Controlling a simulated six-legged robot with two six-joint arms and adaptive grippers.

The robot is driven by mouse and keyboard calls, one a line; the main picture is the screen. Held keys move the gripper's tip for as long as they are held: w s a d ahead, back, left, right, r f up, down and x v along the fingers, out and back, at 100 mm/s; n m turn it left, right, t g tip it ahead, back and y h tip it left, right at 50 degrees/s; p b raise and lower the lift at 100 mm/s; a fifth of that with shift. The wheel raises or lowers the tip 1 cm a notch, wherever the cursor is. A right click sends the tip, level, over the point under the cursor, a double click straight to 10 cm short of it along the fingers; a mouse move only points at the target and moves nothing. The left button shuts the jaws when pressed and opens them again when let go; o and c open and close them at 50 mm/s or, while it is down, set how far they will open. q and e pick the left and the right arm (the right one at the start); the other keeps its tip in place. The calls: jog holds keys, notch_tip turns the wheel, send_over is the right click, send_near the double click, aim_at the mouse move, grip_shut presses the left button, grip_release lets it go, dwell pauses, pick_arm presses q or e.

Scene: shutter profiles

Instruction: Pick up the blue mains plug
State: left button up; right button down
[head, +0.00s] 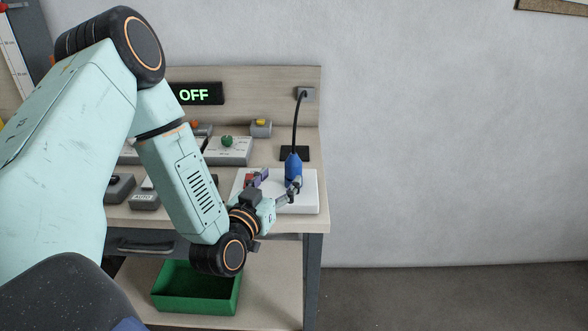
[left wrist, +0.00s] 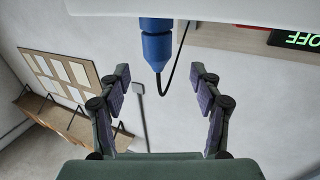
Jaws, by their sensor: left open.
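The blue mains plug (head: 293,167) stands upright on a white board (head: 308,196) at the right end of the bench, with a black cable leaving its top. In the left wrist view, which is turned over, the plug (left wrist: 157,46) points down from the white board, centred between the fingers but beyond their tips. My left gripper (head: 279,182) is open and empty, low over the board just in front of the plug. Its two fingers with purple pads (left wrist: 160,74) are spread wide, with clear air between them. My right gripper is not in view.
A display reading OFF (head: 196,94) and a control box with a green knob (head: 227,150) stand left of the plug. A green bin (head: 195,306) sits below. Right of the bench is free floor.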

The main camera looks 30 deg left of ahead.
aim_at(290, 170)
pick_arm(q)
jog(key=w, duration=0.5)
jog(key=shift+w+a+f+b, duration=0.15)
jog(key=shift+a+f+b, duration=0.2)
jog(key=shift+b, duration=0.05)
jog(key=shift+d+r, duration=0.2)
jog(key=shift+c, duration=0.2)
jog(key=shift+a+f, duration=0.15)
jog(key=shift+f, duration=0.05)
jog(key=c, duration=0.4)
jog(key=shift+r, duration=0.15)
jog(key=c, duration=0.8)
